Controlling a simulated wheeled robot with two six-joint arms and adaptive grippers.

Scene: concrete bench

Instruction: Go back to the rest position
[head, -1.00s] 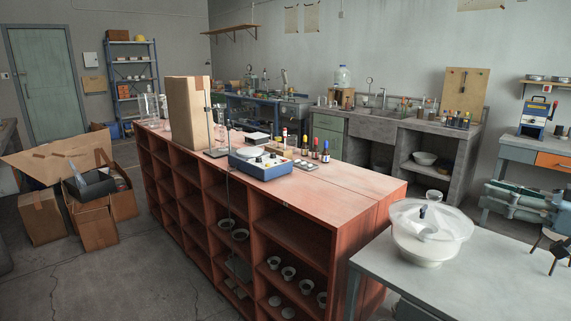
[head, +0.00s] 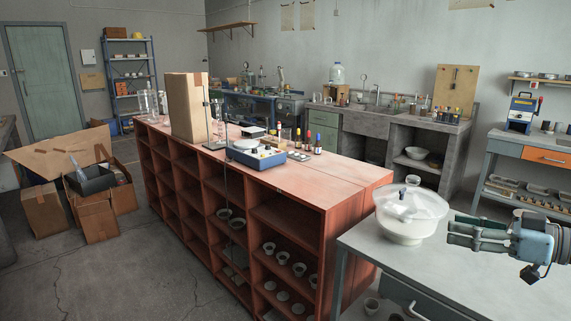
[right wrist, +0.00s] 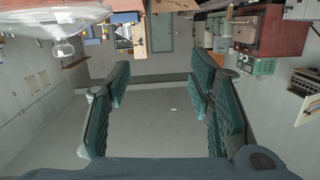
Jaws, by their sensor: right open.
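My right gripper (head: 452,233) is at the right of the head view, over the grey bench (head: 430,262), pointing left. Its two teal fingers are apart, with nothing between them. My left gripper is out of view.
A long red shelf unit (head: 330,190) holds a tall cardboard box (head: 188,106), a blue-and-white device (head: 258,154) and several small bottles. Cardboard boxes (head: 98,218) stand on the floor at left. A workbench with an orange drawer (head: 545,157) stands behind. The bench front is clear.

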